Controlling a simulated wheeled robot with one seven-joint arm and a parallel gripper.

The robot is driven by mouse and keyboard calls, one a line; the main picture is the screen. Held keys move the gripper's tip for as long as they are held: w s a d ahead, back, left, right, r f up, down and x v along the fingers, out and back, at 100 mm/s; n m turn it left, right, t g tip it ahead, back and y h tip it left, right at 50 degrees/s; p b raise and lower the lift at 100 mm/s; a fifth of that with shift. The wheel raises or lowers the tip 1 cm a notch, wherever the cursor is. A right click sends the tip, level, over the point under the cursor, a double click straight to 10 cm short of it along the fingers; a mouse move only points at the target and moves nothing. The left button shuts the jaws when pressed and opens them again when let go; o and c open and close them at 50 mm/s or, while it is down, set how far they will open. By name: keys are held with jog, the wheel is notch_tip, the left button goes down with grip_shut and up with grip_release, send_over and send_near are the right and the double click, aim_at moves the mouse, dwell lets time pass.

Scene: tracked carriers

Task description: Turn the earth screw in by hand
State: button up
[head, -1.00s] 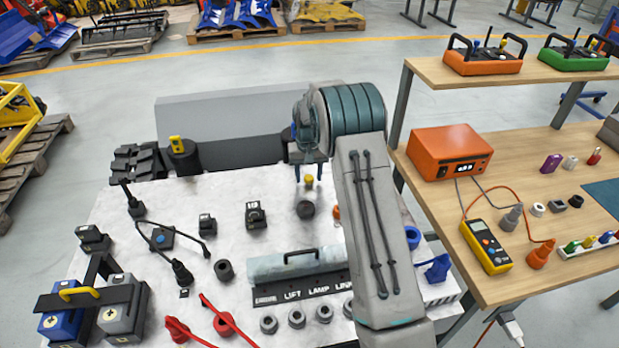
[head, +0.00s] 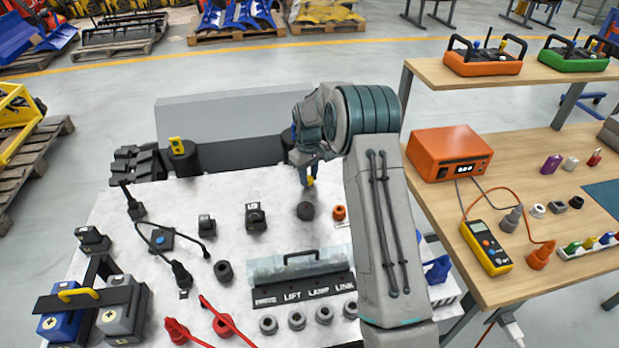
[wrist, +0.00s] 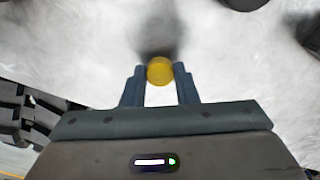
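The earth screw shows as a small yellow knob (head: 310,181) at the tips of my gripper (head: 307,172). In the wrist view the round yellow end (wrist: 160,70) sits between the two fingertips of my gripper (wrist: 160,75), which close on its sides. Its lower part is hidden. A dark round socket (head: 305,210) stands on the white table just below the knob in the head view. Blurred dark shading lies beyond the knob in the wrist view. I cannot tell whether the screw touches the socket.
An orange socket (head: 339,212) stands right of the dark one. Black connectors (head: 256,217) and a grey cylinder with a handle (head: 298,266) are nearby on the white table (head: 235,190). A wooden bench (head: 520,200) with an orange instrument (head: 450,153) is at right.

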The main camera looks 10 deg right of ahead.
jog(key=m, duration=0.8)
jog(key=shift+m, duration=0.9)
jog(key=m, duration=0.5)
jog(key=shift+r, duration=0.1)
jog(key=m+p, duration=0.1)
jog(key=m, duration=0.3)
jog(key=shift+m, duration=0.4)
